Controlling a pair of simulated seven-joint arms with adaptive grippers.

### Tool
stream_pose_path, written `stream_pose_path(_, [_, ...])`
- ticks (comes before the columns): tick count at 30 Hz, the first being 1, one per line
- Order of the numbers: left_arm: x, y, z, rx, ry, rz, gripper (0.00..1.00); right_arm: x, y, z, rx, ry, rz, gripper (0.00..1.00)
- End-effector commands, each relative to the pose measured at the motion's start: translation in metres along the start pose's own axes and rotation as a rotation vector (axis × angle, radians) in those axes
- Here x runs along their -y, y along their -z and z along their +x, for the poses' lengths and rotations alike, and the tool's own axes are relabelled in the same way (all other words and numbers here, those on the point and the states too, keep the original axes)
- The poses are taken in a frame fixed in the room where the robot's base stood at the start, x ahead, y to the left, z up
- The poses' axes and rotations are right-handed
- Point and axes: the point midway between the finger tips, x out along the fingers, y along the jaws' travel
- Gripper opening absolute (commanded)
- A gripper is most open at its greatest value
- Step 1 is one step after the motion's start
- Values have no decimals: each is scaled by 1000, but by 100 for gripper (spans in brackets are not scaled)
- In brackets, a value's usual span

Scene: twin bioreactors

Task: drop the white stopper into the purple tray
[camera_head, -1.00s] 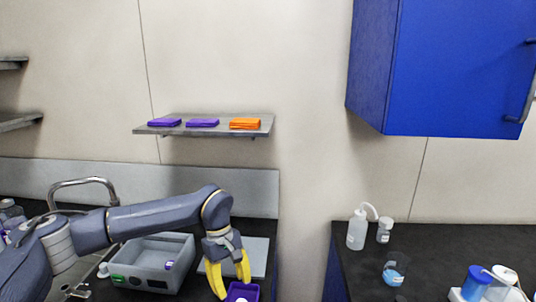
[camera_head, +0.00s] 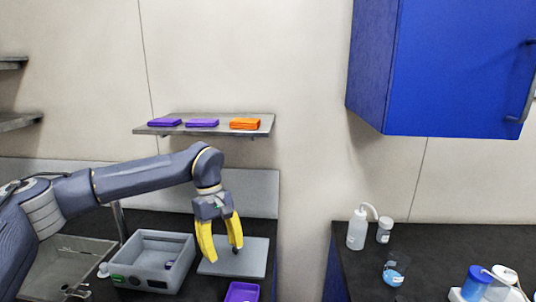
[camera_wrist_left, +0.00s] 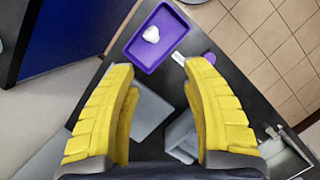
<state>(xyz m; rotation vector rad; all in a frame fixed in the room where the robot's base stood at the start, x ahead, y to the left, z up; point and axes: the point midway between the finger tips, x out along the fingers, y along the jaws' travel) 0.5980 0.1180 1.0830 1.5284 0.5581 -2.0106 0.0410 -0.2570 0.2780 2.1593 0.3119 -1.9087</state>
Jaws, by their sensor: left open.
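The purple tray (camera_head: 242,289) sits at the bottom edge of the head view, partly cut off. In the left wrist view the tray (camera_wrist_left: 142,54) shows whole, with the white stopper (camera_wrist_left: 151,34) lying inside on its floor. My left gripper (camera_head: 224,253) is open and empty, raised above and behind the tray, over the grey plate. In the left wrist view its yellow fingers (camera_wrist_left: 161,68) are spread wide with nothing between them. My right gripper is in neither view.
A grey box-shaped device (camera_head: 150,264) stands left of the grey plate (camera_head: 255,262). A shelf (camera_head: 160,130) with folded cloths hangs above.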

Motion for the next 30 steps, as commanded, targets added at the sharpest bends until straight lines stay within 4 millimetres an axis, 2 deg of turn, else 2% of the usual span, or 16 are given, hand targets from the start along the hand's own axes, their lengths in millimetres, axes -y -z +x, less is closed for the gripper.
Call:
stream_pose_path(8, [0,0,-12,0,1,-1,48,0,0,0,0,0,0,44])
stream_pose_path(17, [0,0,-11,1,0,0,48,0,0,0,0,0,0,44])
stream_pose_path(20, [-5,-7,-3,21,-12,9,48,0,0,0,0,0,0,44])
stream_pose_path(23, [-17,-25,17,76,-51,29,48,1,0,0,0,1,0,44])
stream_pose_path(26, [-35,-56,44,174,-122,47,48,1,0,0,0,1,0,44])
stream_pose_path(30, [-64,-116,74,367,-252,44,48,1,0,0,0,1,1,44])
